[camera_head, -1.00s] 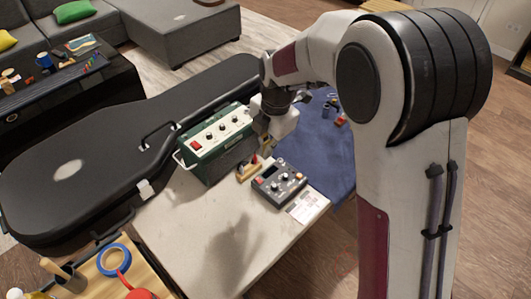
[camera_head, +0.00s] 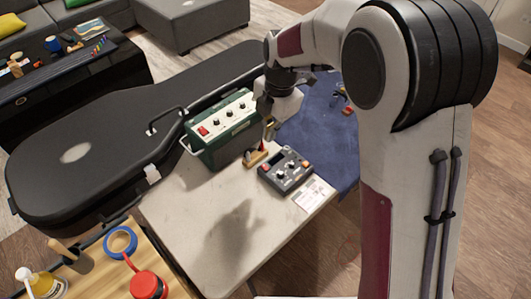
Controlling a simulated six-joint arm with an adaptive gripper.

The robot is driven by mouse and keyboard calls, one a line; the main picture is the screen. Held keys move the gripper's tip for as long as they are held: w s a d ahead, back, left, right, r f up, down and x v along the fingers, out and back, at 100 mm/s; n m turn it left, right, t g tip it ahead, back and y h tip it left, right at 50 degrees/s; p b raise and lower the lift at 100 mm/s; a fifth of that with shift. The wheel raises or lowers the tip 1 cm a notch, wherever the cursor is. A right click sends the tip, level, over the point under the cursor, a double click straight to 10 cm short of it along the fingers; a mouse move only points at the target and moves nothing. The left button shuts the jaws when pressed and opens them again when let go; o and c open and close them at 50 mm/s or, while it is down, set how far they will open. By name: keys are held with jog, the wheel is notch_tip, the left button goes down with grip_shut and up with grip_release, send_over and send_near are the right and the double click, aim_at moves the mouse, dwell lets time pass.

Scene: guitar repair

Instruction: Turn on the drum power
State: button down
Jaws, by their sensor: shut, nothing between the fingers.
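A dark grey box with knobs, coloured buttons and a small screen, which looks like the drum machine (camera_head: 286,171), lies on the pale table top. Its power switch is too small to make out. My gripper (camera_head: 268,134) points down behind it, to the right of the green amplifier, and is shut and empty. It looks apart from the drum machine; its height above the table is hard to judge. My arm hides part of the area to the right.
A green amplifier (camera_head: 221,133) with a red switch and knobs stands left of the gripper. A small wooden piece (camera_head: 256,158) lies between it and the drum machine. A white paper (camera_head: 308,199) lies in front. A black guitar case (camera_head: 110,150) is at left. The front table area is clear.

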jog(key=shift+f, duration=0.15)
send_near(263, 165)
jog(key=f, duration=0.5)
jog(key=shift+w+a+f, duration=0.1)
jog(key=shift+w+a, duration=0.1)
jog(key=shift+w+a+f, duration=0.1)
jog(key=shift+w+f, duration=0.05)
jog(key=shift+f, duration=0.65)
jog(key=shift+f, duration=0.1)
